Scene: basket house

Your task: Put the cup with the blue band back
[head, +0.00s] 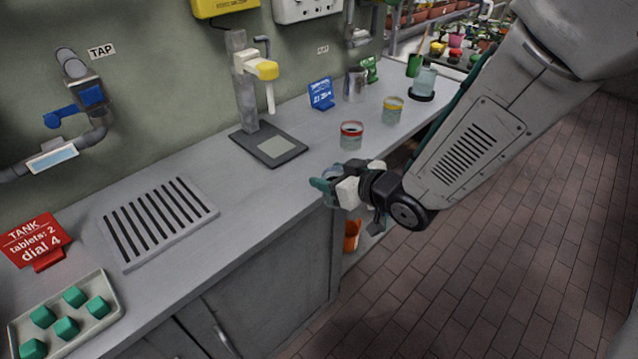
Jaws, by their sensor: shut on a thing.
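My gripper (328,187), with teal fingertips, is shut on a cup (333,172) near the counter's front edge. Only a small bluish, glassy part of this cup shows behind the fingers; the rest is hidden. I cannot tell whether it touches the counter. A clear cup with a red band (351,136) stands upright on the counter just beyond my gripper. A clear cup with a yellow band (392,110) stands farther back to the right.
A tap stand with a dark base (284,154) is left of the cups. A drain grate (158,222), red sign (36,241) and tray of green blocks (112,291) lie left. A blue sign (321,94), metal jug (355,84) and bluish jar (425,81) stand behind.

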